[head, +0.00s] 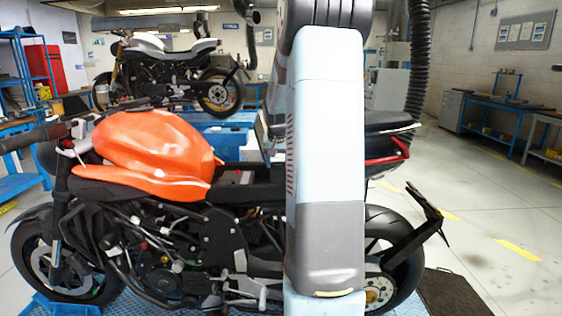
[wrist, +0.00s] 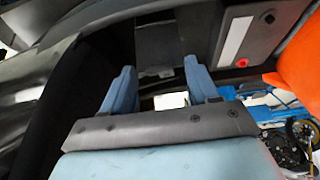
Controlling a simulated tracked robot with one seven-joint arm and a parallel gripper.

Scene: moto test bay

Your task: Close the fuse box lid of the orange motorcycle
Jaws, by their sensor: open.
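The orange motorcycle (head: 150,150) stands side-on in the head view, its tank at left and its tail at right. A grey part with a red spot (head: 236,178) shows in the open bay behind the tank. In the wrist view, a grey part with a white label (wrist: 235,38) and a red knob lies right of my gripper (wrist: 159,66). My gripper is open and empty, its two blue fingers apart over a dark recess (wrist: 165,42). I cannot clearly make out the fuse box lid or its angle. My arm hides my gripper and part of the bike in the head view.
A second motorcycle (head: 170,75) stands on a blue lift behind. Blue workbenches (head: 510,115) line the right wall. The floor at right is mostly clear, with a dark mat (head: 455,293) by the rear wheel. The orange tank (wrist: 300,60) is close at right in the wrist view.

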